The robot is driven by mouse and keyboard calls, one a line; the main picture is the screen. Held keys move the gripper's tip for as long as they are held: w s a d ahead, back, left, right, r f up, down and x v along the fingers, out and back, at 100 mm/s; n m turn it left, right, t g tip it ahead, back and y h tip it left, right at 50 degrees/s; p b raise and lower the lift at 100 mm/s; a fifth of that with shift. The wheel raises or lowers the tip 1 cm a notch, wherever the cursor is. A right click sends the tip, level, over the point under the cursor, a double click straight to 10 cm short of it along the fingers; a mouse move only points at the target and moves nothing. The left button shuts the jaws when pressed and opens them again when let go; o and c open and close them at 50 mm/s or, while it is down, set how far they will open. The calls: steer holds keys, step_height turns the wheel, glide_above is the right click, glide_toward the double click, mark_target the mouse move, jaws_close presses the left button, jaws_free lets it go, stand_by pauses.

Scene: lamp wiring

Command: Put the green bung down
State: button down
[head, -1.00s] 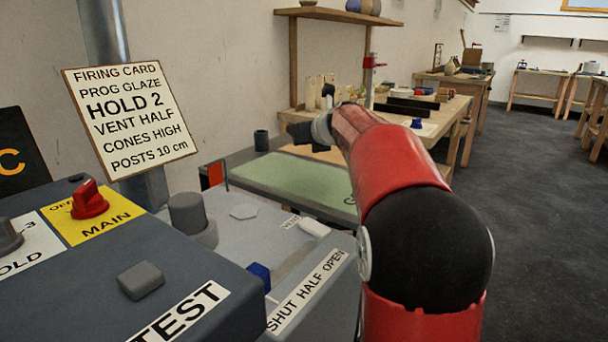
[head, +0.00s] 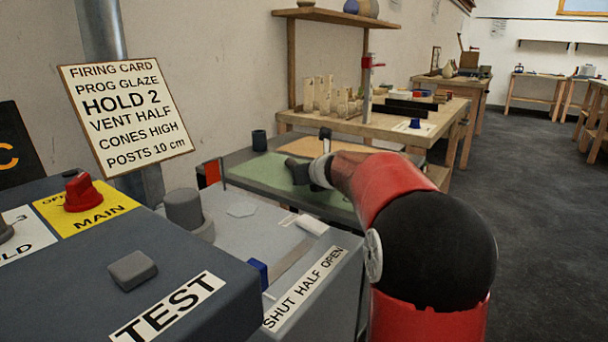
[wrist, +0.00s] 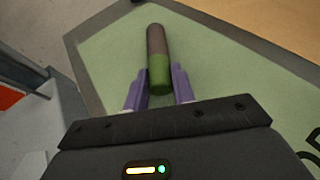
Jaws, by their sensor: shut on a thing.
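The green bung (wrist: 159,73) shows in the wrist view as a short cylinder, green at its near end and grey-brown at its far end. My gripper (wrist: 160,86) has its purple fingers on either side of the green end and is shut on it. Behind the bung is a pale green panel (wrist: 105,62) with a dark grey border. I cannot tell whether the bung touches the panel. In the head view my gripper (head: 297,170) is low over the green panel (head: 258,172), and the bung cannot be made out there.
A dark cup (head: 259,140) stands at the panel's back left corner. A tan panel (head: 310,146) lies behind the green one. A grey kiln-like box with a TEST label (head: 168,308) fills the near left. A wooden bench (head: 385,127) stands behind.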

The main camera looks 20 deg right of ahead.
steer(key=c, duration=1.2)
jaws_free()
steer(key=shift+f, duration=0.1)
steer(key=shift+o, duration=0.2)
